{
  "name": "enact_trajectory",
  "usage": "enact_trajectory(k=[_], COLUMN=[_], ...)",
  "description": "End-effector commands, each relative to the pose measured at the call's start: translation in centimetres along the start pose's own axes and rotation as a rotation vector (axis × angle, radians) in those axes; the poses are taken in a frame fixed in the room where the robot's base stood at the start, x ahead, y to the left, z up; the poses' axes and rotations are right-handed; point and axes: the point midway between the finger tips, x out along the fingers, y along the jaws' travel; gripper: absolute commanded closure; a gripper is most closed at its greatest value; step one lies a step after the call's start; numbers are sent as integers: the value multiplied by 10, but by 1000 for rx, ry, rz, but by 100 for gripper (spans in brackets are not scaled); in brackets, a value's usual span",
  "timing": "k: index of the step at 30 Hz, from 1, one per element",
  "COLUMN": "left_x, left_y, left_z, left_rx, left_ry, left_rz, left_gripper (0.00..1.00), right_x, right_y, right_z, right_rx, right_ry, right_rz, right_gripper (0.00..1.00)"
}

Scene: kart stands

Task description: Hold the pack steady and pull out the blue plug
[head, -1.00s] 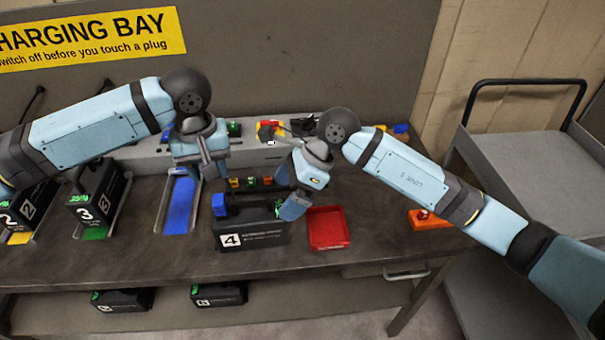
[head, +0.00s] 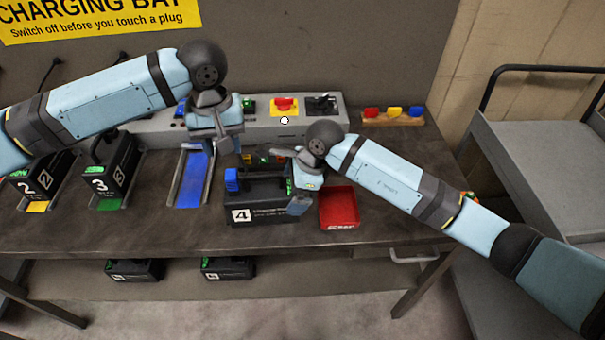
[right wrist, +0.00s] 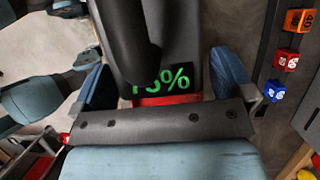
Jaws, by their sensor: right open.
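The black pack marked 4 (head: 262,212) stands on the bench near its front edge. The blue plug (head: 231,181) is at the top left of this pack. My right gripper (head: 300,204) is open at the pack's right end. In the right wrist view its fingers (right wrist: 163,85) stand apart on either side of a black body with a green percent display (right wrist: 165,80); I cannot tell if they touch it. My left gripper (head: 226,146) points down above and behind the blue plug, apart from it; its jaw opening is unclear.
A red tray (head: 339,222) is just right of the pack. An empty blue bay (head: 191,180) lies to its left, then pack 3 (head: 117,175) and pack 2 (head: 45,175). Behind is a grey console (head: 160,132) with a red switch (head: 284,104). A grey cart (head: 535,150) stands right.

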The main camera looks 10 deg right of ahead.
Motion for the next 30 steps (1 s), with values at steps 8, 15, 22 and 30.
enact_trajectory(k=[8,15,22,30], left_x=[0,0,0,0], left_y=[0,0,0,0], left_z=[0,0,0,0], left_rx=[0,0,0,0], left_ry=[0,0,0,0], left_rz=[0,0,0,0], left_gripper=[57,57,57,57], right_x=[18,18,18,18], right_y=[0,0,0,0], right_z=[0,0,0,0], right_rx=[1,1,1,1], right_ry=[-1,-1,-1,-1], right_rz=[0,0,0,0], right_gripper=[0,0,53,97])
